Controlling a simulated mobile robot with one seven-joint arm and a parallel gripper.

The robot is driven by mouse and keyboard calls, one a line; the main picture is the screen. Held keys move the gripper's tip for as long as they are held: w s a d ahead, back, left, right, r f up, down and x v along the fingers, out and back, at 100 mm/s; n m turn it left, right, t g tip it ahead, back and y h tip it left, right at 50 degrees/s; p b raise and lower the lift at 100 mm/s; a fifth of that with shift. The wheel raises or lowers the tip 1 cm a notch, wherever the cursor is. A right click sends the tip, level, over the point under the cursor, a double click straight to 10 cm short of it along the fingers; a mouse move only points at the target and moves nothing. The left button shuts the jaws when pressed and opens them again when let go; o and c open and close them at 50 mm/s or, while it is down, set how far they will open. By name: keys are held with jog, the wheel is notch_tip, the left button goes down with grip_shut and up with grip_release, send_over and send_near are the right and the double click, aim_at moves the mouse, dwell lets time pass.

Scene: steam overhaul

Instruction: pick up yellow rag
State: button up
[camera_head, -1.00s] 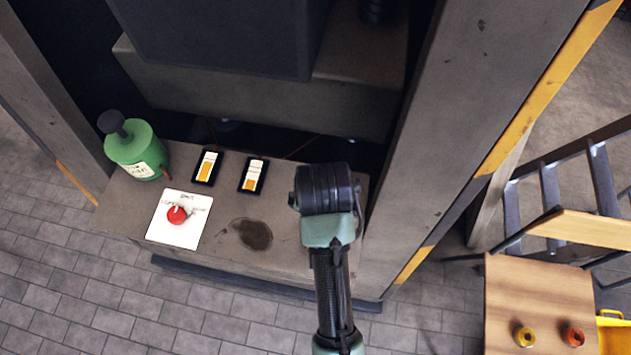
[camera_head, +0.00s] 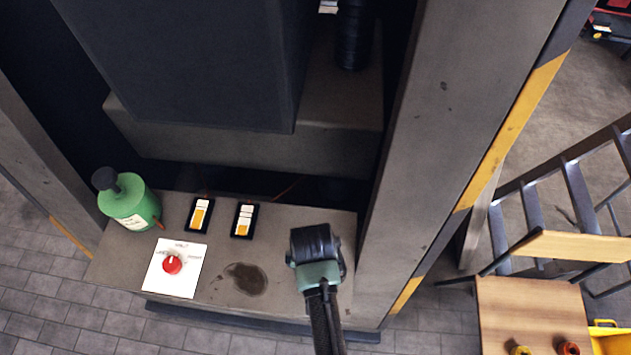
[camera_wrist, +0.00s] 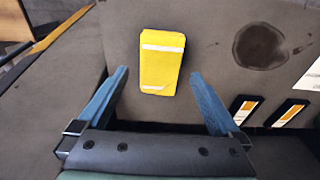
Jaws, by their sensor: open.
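The yellow rag (camera_wrist: 162,62) shows in the wrist view as a folded yellow block with pale stripes, lying on the grey ledge. My gripper (camera_wrist: 160,95) is open, with its two blue fingers apart on either side of the rag's near end; the rag is not held. In the head view my arm's end covers the right part of the ledge (camera_head: 215,292), and the rag is hidden there.
A grey post (camera_head: 455,130) rises close to my arm's right.

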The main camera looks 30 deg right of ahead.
jog(key=f, duration=0.4)
jog(key=shift+w+d, duration=0.15)
jog(key=shift+w, duration=0.1)
jog(key=c, duration=1.3)
notch_tip(320, 180, up, 10)
